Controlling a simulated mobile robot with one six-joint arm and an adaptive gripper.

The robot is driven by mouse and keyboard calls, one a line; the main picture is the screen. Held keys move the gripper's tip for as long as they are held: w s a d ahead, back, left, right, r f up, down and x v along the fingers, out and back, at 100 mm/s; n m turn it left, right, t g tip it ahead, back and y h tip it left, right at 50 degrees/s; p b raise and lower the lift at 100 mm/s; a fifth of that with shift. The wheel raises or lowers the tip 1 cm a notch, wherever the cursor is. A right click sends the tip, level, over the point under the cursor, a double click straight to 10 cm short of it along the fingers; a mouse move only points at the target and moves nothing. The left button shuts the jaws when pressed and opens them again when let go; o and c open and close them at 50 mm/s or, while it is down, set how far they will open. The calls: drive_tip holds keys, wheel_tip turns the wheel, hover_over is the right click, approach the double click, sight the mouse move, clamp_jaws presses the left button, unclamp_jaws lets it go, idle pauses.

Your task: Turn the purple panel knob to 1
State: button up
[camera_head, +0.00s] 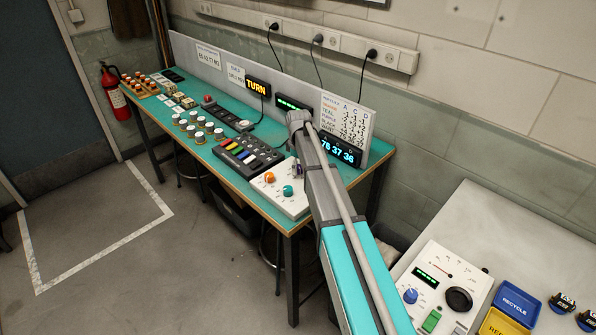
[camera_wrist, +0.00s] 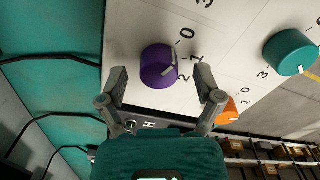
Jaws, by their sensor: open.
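The purple knob (camera_wrist: 156,68) stands on the white panel (camera_wrist: 228,20) in the wrist view, with marks 0, 1 and 2 to its right. My gripper (camera_wrist: 161,76) is open, with one finger on each side of the knob and a gap at both sides. The fingers do not appear to touch it. In the head view my arm hides most of the gripper and the knob area beside the white panel (camera_head: 292,206).
A teal knob (camera_wrist: 289,52) and an orange knob (camera_wrist: 227,111) share the panel. On the green bench (camera_head: 235,182) stand a switch block (camera_head: 246,155) and several jars (camera_head: 200,138). A display (camera_head: 341,149) reads 76 37 36. A second table (camera_head: 495,230) is at right.

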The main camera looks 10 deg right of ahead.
drive_tip(key=shift+f, duration=0.25)
drive_tip(key=shift+c, duration=0.3)
drive_tip(key=c, duration=1.1)
drive_tip(key=shift+m, duration=0.3)
drive_tip(key=m, duration=0.4)
drive_tip(key=shift+s, duration=0.1)
drive_tip(key=m, duration=0.4)
